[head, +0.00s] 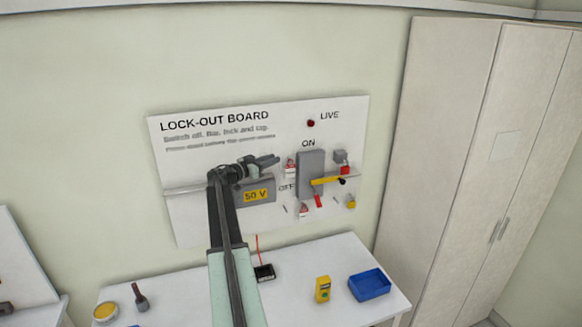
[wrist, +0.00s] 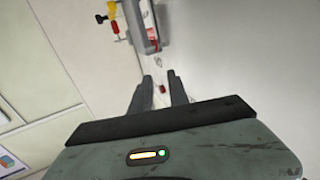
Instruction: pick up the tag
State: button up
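Two small white-and-red tags hang on the lock-out board (head: 215,215). The upper tag (head: 291,168) is left of the grey switch box (head: 311,174), and the lower tag (head: 303,210) is below it. In the head view my gripper (head: 277,160) is at the board, just left of the upper tag; touching or apart cannot be told. In the wrist view my gripper (wrist: 159,76) has its fingers spread. A small red thing (wrist: 162,89) shows between them, too small to identify. The switch box (wrist: 143,25) is beyond the fingertips.
A yellow lever (head: 326,181) sticks out from the switch box. A red padlock (head: 345,170) and a yellow padlock (head: 351,202) are to its right. Below, the table (head: 200,300) bears a blue tray (head: 369,285) and a yellow meter (head: 323,289). A tall cabinet (head: 440,150) stands at right.

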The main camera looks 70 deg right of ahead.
jog(key=b, duration=0.9)
send_near(288, 170)
jog(key=d, duration=0.1)
jog(key=p+x, duration=0.1)
jog(key=x, duration=0.7)
jog(key=shift+s+a, duration=0.1)
jog(key=shift+s, duration=0.05)
jog(key=shift+a, duration=0.1)
grip_shut()
